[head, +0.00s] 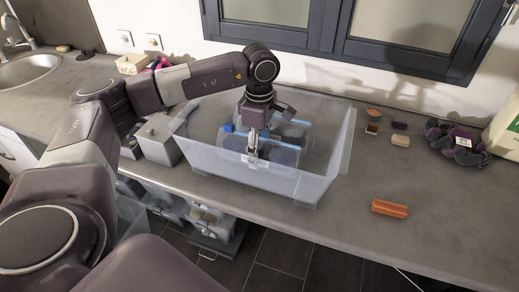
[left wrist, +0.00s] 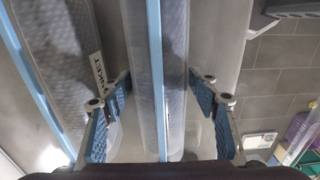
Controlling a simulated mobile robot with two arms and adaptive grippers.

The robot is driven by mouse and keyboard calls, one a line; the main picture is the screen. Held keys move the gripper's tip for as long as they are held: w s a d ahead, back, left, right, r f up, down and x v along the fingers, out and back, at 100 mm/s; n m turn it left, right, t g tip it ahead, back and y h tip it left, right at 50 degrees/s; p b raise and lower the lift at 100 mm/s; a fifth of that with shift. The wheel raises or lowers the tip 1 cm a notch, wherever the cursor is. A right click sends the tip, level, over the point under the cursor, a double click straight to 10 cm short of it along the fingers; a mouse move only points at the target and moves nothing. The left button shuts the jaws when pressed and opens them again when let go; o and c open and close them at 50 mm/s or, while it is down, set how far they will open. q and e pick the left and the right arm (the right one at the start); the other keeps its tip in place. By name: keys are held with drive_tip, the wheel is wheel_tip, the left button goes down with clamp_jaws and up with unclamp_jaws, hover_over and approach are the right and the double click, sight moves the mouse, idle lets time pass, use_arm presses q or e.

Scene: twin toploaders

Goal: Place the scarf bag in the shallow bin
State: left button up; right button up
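A translucent bin (head: 285,178) stands on the counter and holds several grey, see-through bags (head: 277,152), some with blue parts. I cannot tell which bag is the scarf bag. My left gripper (head: 253,155) points down into this bin among the bags. In the left wrist view its blue-padded fingers (left wrist: 163,128) are spread, one on each side of a grey bag with a blue strip (left wrist: 146,70). The fingers look apart from that bag. Another grey bag with a white label (left wrist: 99,72) lies to the left. My right gripper is out of view.
Small blocks (head: 400,140), a purple labelled bundle (head: 459,143) and an orange block (head: 389,208) lie right of the bin. A grey box (head: 160,138) stands on its left. More containers (head: 215,238) are below the counter. The counter's front right is mostly clear.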

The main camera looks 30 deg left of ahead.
use_arm(q)
drive_tip(key=shift+o, duration=0.3)
drive_tip(key=shift+r, duration=0.15)
wheel_tip(320, 180, up, 11)
drive_tip(key=b, duration=0.2)
drive_tip(key=shift+b, duration=0.4)
drive_tip(key=shift+r, duration=0.5)
